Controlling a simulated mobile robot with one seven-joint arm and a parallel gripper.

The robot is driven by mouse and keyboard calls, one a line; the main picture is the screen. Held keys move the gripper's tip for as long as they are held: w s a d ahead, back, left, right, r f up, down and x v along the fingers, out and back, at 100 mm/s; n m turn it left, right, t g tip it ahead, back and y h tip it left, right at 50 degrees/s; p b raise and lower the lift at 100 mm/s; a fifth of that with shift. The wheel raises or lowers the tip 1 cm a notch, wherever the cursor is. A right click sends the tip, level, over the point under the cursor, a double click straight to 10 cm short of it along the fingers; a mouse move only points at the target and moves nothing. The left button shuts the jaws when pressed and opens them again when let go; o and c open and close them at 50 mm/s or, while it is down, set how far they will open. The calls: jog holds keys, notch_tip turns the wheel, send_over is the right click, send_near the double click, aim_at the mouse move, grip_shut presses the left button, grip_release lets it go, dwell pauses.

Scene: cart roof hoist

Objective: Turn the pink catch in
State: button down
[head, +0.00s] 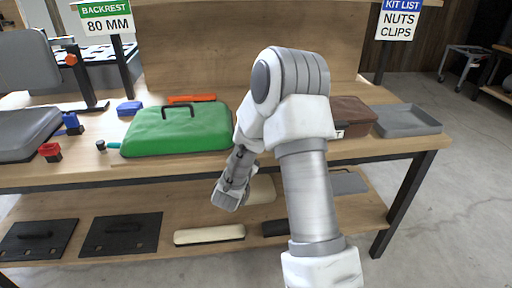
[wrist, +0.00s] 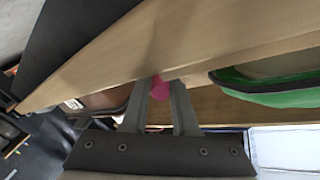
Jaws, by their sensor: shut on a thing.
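The pink catch (wrist: 159,87) shows in the wrist view between the tips of my two fingers, at the edge of a pale wooden board. My gripper (wrist: 161,97) is shut on it, with a finger on either side. Part of the catch is hidden by the fingers. In the head view my gripper (head: 230,196) points down in front of the bench's front edge, and the catch cannot be seen there. How far the catch is turned cannot be told.
A green case (head: 178,130) lies on the bench (head: 60,176) left of my arm. A brown case (head: 350,112) and a grey tray (head: 408,120) are to the right.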

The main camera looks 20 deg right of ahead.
jog(key=shift+w+a+m+g+h+b, duration=0.2)
jog(key=shift+w+m+g+h+b, duration=0.1)
jog(key=shift+m+g+h, duration=0.25)
jog(key=shift+r+h, duration=0.15)
jog(key=shift+h, duration=0.1)
jog(key=c, duration=0.7)
grip_release()
jog(key=shift+s+d, duration=0.15)
